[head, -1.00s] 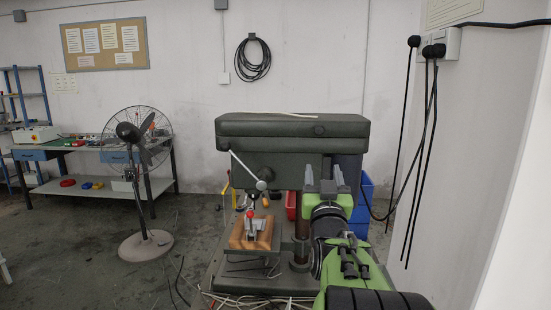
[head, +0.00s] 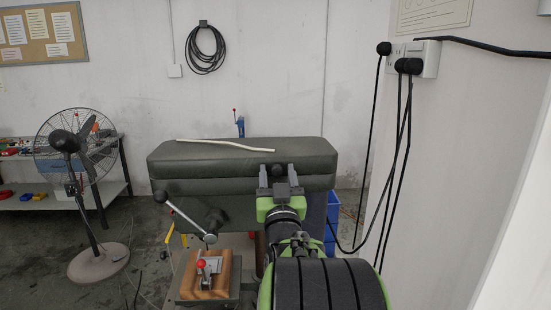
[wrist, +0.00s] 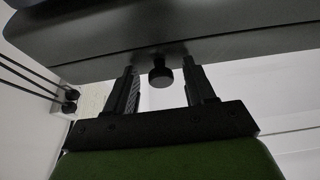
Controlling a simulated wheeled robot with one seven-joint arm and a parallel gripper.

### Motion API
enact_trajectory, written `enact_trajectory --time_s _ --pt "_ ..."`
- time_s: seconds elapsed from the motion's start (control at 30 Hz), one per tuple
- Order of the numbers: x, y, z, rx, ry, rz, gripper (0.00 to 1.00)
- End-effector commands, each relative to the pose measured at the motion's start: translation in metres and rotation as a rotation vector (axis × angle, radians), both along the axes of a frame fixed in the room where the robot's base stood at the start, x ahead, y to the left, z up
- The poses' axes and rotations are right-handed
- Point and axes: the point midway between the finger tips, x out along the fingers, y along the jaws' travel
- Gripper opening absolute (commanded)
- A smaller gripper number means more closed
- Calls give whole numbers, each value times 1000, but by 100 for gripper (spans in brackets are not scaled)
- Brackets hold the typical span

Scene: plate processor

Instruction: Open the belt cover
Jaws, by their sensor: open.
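The belt cover (head: 190,158) is the dark grey lid on top of the drill press, and it is closed. A small round black knob (head: 278,170) sits on its front face. My gripper (head: 277,178) is at the cover's front edge with its two fingers apart. In the wrist view the open fingers (wrist: 160,88) point up at the cover (wrist: 90,55), one on each side of the knob (wrist: 160,76). A gap shows between the knob and each finger, so it is not gripped.
A pale strip (head: 225,145) lies on top of the cover. The drill's lever (head: 185,219) and a wooden block (head: 207,275) are at the lower left. A standing fan (head: 75,160) is further left. Black cables (head: 397,150) hang from wall sockets at the right.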

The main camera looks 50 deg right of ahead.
Motion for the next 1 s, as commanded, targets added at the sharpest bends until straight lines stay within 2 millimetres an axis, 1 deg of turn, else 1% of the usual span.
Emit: enact_trajectory --time_s 0.27,0.37,0.6,0.63,0.87,1.0 --pt "-1 1 0 -1 -1 -1 54" --pt "-1 0 0 -1 -1 -1 40" --pt "-1 0 0 0 0 -1 4" --pt "-1 0 0 0 0 -1 0" --pt "-1 0 0 0 0 -1 0" --pt "-1 -4 4 10 7 -2 0"
